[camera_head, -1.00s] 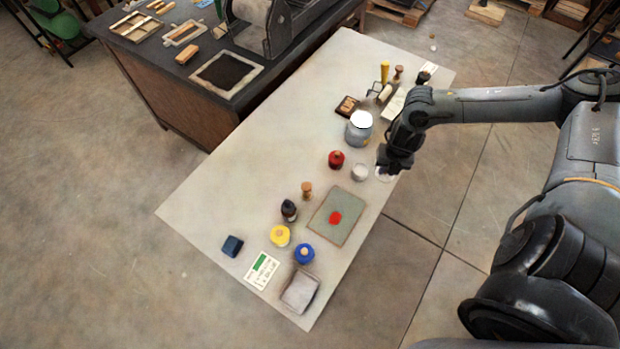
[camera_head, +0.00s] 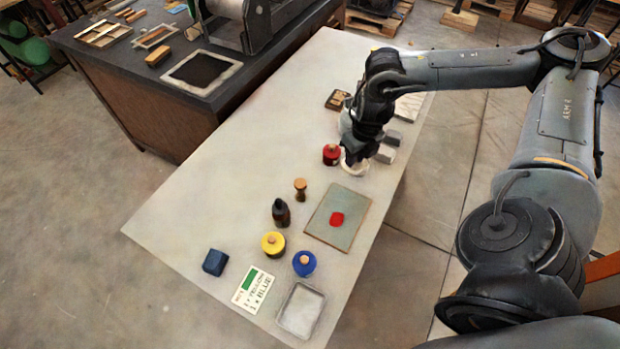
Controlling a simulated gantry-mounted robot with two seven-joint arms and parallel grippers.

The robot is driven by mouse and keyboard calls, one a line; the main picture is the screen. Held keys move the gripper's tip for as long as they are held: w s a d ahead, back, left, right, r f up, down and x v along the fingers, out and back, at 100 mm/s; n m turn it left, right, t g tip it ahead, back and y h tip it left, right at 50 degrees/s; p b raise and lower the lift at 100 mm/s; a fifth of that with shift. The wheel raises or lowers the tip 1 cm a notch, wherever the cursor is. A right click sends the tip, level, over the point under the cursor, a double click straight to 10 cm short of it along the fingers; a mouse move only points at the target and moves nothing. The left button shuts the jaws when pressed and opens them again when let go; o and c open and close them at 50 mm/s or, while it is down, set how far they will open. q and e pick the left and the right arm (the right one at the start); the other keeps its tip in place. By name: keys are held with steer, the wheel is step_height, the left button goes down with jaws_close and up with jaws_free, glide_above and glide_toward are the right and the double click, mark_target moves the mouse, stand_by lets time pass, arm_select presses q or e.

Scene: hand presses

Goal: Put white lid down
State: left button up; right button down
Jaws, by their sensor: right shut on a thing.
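My right gripper (camera_head: 355,160) is at the white jar (camera_head: 353,169), on the far right part of the table. It is shut on the white lid, which is mostly hidden beneath the dark fingers. The pale rim of the jar shows around and below the fingertips. I cannot tell whether the lid touches the jar. The red jar (camera_head: 331,155) stands close on the left of the gripper. My left gripper is not in view.
On the pale table (camera_head: 190,215) are a board with a red patch (camera_head: 324,232), wooden stamp (camera_head: 300,189), dark bottle (camera_head: 281,212), yellow jar (camera_head: 273,244), blue jar (camera_head: 304,263), card (camera_head: 254,289), tray (camera_head: 301,310) and blue block (camera_head: 214,262). The table's left side is clear.

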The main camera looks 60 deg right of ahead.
steer(key=b, duration=0.1)
glide_above(311, 175)
steer(key=f, duration=0.6)
steer(key=shift+s+a+f, duration=0.1)
steer(key=shift+s+f, duration=0.2)
steer(key=shift+f, duration=0.1)
steer(key=shift+f+b, duration=0.65)
steer(key=shift+f, duration=1.45)
steer(key=shift+f, duration=0.1)
steer(key=c, duration=1)
jaws_free()
